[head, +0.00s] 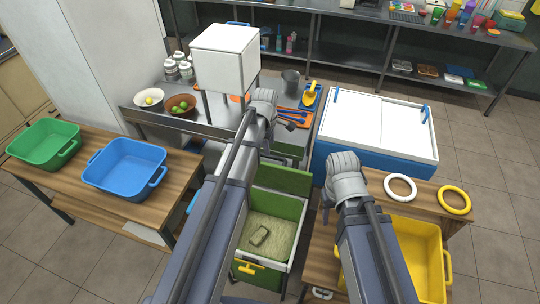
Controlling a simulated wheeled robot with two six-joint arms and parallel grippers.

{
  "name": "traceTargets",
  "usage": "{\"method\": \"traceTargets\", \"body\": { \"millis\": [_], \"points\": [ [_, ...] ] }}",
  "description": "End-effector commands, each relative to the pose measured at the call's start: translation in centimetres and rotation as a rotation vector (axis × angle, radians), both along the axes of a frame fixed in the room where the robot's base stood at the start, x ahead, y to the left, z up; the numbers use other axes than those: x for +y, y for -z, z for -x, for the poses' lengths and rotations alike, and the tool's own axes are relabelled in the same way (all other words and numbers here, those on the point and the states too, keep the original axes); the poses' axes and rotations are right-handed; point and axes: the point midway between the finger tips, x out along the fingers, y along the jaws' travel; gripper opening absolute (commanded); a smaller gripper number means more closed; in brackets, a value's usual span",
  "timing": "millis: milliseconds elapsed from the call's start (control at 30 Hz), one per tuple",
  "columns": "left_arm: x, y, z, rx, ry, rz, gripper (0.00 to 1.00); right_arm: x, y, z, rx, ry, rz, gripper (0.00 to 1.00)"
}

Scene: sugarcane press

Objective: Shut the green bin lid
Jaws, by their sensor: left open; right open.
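The green bin (292,213) stands low in the middle, between my two arms. Its top is open, and beige material with a small block on it shows inside. A flat green panel, which looks like the raised lid (284,179), stands at the bin's far edge. A yellow handle (247,267) is on the near side. My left gripper (264,98) is beyond the lid, near the grey counter, open and seen from behind. My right gripper (343,161) is open, right of the lid and in front of the white-topped chest. Both grippers appear empty; their fingertips are largely hidden.
A white-topped blue chest (378,165) stands at right. A yellow tub (418,246) and white (400,187) and yellow rings (454,200) are on the right wooden table. Green (44,146) and blue tubs (125,167) are at left. The white-boxed press (225,60) stands on the counter.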

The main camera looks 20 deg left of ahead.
Motion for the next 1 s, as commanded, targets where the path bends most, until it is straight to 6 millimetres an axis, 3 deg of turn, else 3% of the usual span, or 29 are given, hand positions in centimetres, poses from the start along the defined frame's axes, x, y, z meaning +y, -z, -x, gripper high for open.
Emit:
{"method": "traceTargets", "body": {
  "millis": [33,400,800,1000],
  "points": [
    [0.0,1.1,-0.1,0.000,0.001,0.000,0.52,0.0,1.1,0.0,0.000,0.000,0.000,0.50],
    [-0.1,5.6,-0.9,0.000,0.001,0.000,0.52,0.0,5.6,0.0,0.000,0.002,0.000,0.50],
    [-0.1,6.0,-1.0,0.000,0.001,0.000,0.52,0.0,6.0,0.0,0.000,0.002,0.000,0.50],
    [-0.1,6.0,-1.0,0.000,0.001,0.000,0.31,0.0,6.0,0.0,0.000,0.002,0.000,0.50]
  ]
}}
